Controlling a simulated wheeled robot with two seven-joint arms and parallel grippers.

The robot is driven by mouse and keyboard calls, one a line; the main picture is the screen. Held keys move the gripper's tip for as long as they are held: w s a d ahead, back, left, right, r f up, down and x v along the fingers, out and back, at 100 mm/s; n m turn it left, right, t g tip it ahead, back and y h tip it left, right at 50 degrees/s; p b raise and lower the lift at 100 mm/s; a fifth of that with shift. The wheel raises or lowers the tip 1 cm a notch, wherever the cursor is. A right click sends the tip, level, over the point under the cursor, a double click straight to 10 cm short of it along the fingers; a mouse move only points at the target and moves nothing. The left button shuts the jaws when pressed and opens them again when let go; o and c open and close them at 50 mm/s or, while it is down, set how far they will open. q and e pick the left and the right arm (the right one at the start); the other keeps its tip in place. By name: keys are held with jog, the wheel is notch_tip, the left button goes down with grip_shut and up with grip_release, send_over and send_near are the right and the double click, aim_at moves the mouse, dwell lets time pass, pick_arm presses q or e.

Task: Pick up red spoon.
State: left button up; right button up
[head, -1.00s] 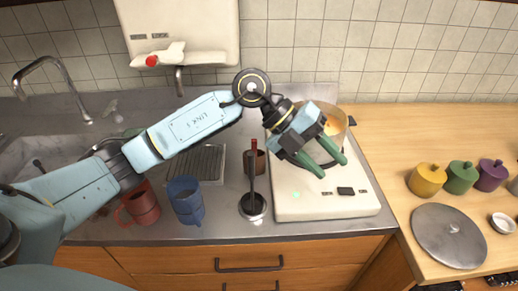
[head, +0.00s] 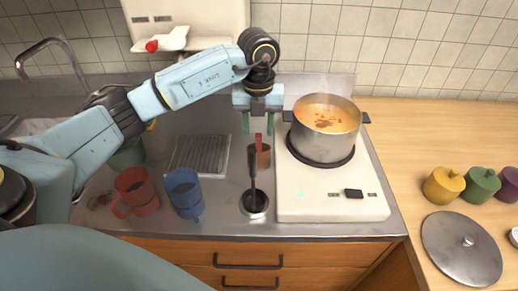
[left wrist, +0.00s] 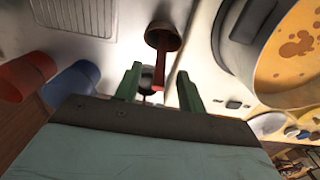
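My right gripper is not in view.
A steaming pot (head: 326,146) is on the stove (head: 300,205) to the right. A blue mug (head: 184,193) and a red mug (head: 135,192) stand left. A wooden counter (head: 410,130) is at right.

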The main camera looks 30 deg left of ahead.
aim_at(259, 142)
pick_arm(q)
notch_tip(259, 142, down, 6)
jog(key=shift+d+r, duration=0.1)
jog(key=shift+r, duration=0.05)
grip_shut()
dwell(0.3)
